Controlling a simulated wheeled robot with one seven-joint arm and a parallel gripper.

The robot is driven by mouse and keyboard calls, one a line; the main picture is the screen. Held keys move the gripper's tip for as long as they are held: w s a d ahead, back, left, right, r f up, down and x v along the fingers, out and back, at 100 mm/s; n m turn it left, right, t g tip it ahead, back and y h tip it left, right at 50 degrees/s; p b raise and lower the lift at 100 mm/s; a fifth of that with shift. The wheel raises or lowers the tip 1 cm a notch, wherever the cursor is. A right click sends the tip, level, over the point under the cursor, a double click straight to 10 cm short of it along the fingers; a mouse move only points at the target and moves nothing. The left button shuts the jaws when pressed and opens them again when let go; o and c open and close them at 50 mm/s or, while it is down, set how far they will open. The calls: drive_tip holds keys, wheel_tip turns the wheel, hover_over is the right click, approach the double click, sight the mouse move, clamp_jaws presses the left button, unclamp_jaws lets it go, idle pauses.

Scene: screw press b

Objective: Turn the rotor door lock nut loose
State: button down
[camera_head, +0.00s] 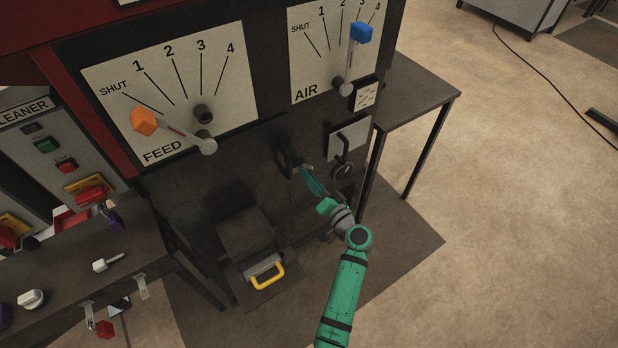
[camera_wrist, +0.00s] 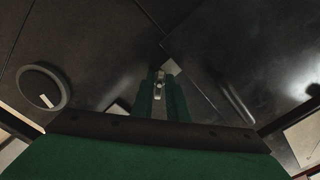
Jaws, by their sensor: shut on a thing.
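My gripper (camera_head: 304,174) reaches in from the lower right to the dark front of the press, below the two dial plates. Its teal fingers meet a small dark fitting (camera_head: 285,163) there, which I take to be the rotor door lock nut. In the wrist view the two fingers of my gripper (camera_wrist: 160,80) are close together around a small pale metal piece (camera_wrist: 159,86). The fingers hide much of it, so its shape and turn angle are hard to tell.
A round dial (camera_head: 344,171) and a lever (camera_head: 343,142) sit close to the right of my gripper. A hopper-like box with a yellow handle (camera_head: 267,276) is below left. The FEED lever's orange knob (camera_head: 144,121) and the AIR lever's blue knob (camera_head: 361,33) are above.

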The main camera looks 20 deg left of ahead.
drive_tip(key=shift+f+n, duration=0.1)
drive_tip(key=shift+n, duration=1)
drive_tip(key=c, duration=1.9)
unclamp_jaws()
drive_tip(key=shift+o, duration=0.2)
drive_tip(key=v, duration=1)
drive_tip(key=shift+s+d, duration=0.25)
drive_tip(key=shift+d, duration=0.1)
